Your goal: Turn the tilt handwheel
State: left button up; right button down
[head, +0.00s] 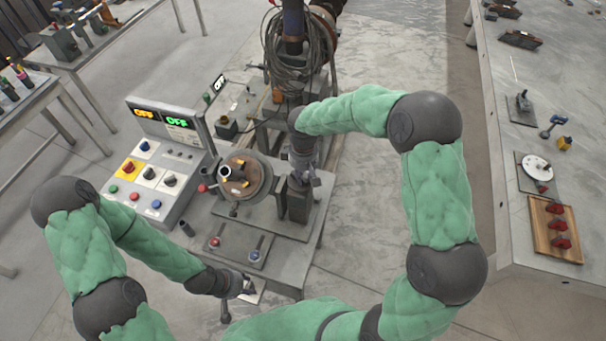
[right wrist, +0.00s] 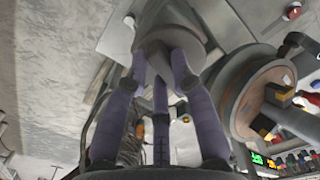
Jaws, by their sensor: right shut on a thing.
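The positioner stands in the middle of the head view, with a round brown-rimmed table (head: 244,176) on top. My right gripper (head: 303,182) is beside the dark block right of that table. In the right wrist view its fingers (right wrist: 168,75) close around a grey round part (right wrist: 170,42), which looks like the tilt handwheel's hub; its rim and spokes are not clear. The table also shows in the right wrist view (right wrist: 262,98), to the right of the fingers. My left gripper (head: 250,288) is low at the front edge of the stand, apart from the table; its fingers are too small to judge.
A control box (head: 160,165) with OFF displays and coloured buttons stands left of the positioner. A small plate (head: 238,243) with a red and a blue knob lies in front. Coiled cables (head: 300,55) hang behind. A bench (head: 555,130) with tools is at right. Floor between is clear.

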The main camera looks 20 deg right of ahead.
jog(key=n, duration=0.2)
jog(key=n+p, duration=0.1)
jog(key=n, duration=0.2)
jog(key=shift+w+n, duration=0.3)
jog(key=n, duration=0.1)
jog(key=n+p, duration=0.1)
jog(key=n, duration=0.1)
jog(key=n+p, duration=0.1)
jog(key=n, duration=0.1)
jog(key=shift+w, duration=0.25)
jog(key=n, duration=0.2)
jog(key=n+p, duration=0.1)
jog(key=n, duration=0.1)
jog(key=n+p, duration=0.1)
jog(key=shift+w+a+r+n, duration=0.1)
jog(key=shift+w+a+n, duration=0.15)
jog(key=shift+n, duration=0.15)
jog(key=n+p, duration=0.1)
jog(key=n, duration=0.1)
jog(key=n+p, duration=0.1)
jog(key=n, duration=0.2)
jog(key=shift+w+a, duration=0.1)
jog(key=shift+a, duration=0.1)
jog(key=shift+n, duration=0.3)
jog(key=c, duration=1)
grip_release()
jog(key=shift+c, duration=0.2)
